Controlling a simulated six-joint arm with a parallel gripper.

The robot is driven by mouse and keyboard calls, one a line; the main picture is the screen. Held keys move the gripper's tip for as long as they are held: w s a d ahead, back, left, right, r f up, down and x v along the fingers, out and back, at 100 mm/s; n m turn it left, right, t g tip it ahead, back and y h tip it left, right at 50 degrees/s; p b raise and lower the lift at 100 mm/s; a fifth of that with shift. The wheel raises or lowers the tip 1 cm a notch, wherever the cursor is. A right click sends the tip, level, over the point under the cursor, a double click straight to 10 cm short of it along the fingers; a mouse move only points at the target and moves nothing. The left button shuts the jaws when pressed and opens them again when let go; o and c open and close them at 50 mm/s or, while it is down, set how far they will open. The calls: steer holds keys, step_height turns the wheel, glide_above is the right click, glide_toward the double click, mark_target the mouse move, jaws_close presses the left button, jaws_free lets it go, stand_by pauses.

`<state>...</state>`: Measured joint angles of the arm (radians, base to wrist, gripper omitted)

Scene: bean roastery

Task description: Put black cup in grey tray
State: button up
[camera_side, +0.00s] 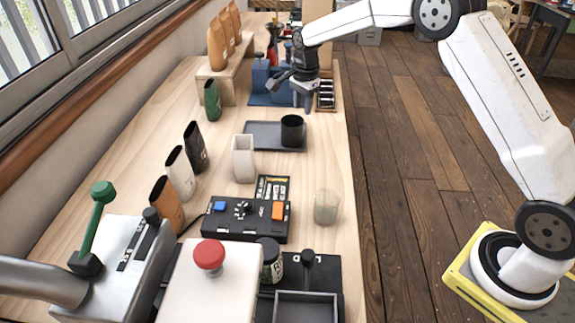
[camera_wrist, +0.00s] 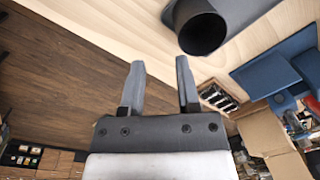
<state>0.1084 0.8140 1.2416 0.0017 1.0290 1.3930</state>
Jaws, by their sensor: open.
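The black cup (camera_side: 292,130) stands upright on the right part of the dark grey tray (camera_side: 262,136) in the side view. In the wrist view the cup (camera_wrist: 202,33) is at the top right, its round dark opening showing, with part of the tray (camera_wrist: 240,13) around it. My gripper (camera_side: 292,98) is above and beyond the tray, apart from the cup. Its two fingers are spread with nothing between them in the wrist view (camera_wrist: 160,75).
A pale square vase (camera_side: 243,158) stands just in front of the tray, and a clear glass (camera_side: 326,207) is nearer. Several coffee bags line the left side. A control box (camera_side: 245,218) sits in front. Blue items (camera_side: 262,80) stand behind my gripper.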

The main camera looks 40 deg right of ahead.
steer(key=s+a+n+t, duration=0.1)
steer(key=s+a+n, duration=0.2)
steer(key=s+n, duration=0.5)
steer(key=s+a+f+n+t, duration=0.1)
steer(key=s+a+n, duration=0.2)
steer(key=s+n, duration=0.6)
steer(key=s, duration=1.2)
steer(key=shift+s, duration=0.15)
